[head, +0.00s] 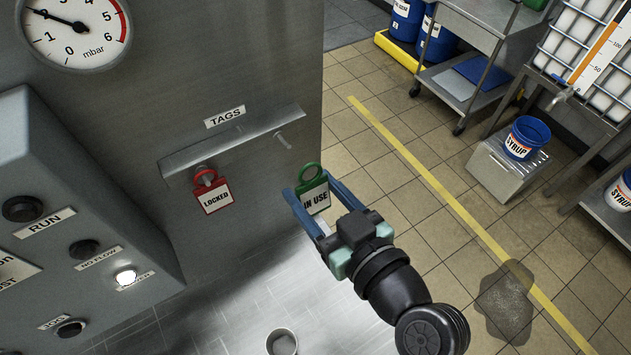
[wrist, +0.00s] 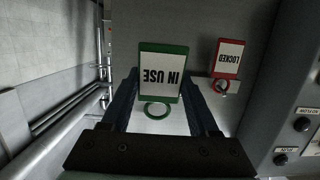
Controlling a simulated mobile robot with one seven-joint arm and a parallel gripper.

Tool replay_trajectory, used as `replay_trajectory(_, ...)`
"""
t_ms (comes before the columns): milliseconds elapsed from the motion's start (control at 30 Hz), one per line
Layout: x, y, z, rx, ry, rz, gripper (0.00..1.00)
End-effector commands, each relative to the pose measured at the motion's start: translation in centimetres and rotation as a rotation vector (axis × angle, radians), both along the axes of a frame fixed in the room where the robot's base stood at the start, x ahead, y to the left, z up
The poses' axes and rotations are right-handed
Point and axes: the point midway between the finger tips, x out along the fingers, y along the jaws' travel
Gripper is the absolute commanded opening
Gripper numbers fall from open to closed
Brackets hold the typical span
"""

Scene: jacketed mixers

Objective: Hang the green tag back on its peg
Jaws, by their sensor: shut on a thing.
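The green tag (head: 316,197) reads IN USE and has a green ring at its top. My gripper (head: 308,186) is shut on it, with a blue finger at each side and the ring uppermost. In the wrist view the green tag (wrist: 161,76) shows upside down between the fingers. A bare peg (head: 281,140) sticks out at the right end of the TAGS rail (head: 232,140). The tag is below and right of this peg in the head view, apart from it. I cannot make out the bare peg in the wrist view.
A red LOCKED tag (head: 213,196) hangs at the rail's left part, close left of my gripper. A control box (head: 60,200) with buttons juts out further left. A metal cup (head: 281,342) stands below. Open floor lies right of the panel.

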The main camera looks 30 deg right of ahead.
Motion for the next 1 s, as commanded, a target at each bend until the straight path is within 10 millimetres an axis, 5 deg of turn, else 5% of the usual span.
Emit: replay_trajectory(1000,6.1,0.2,-0.4,0.000,0.000,-0.001,0.09)
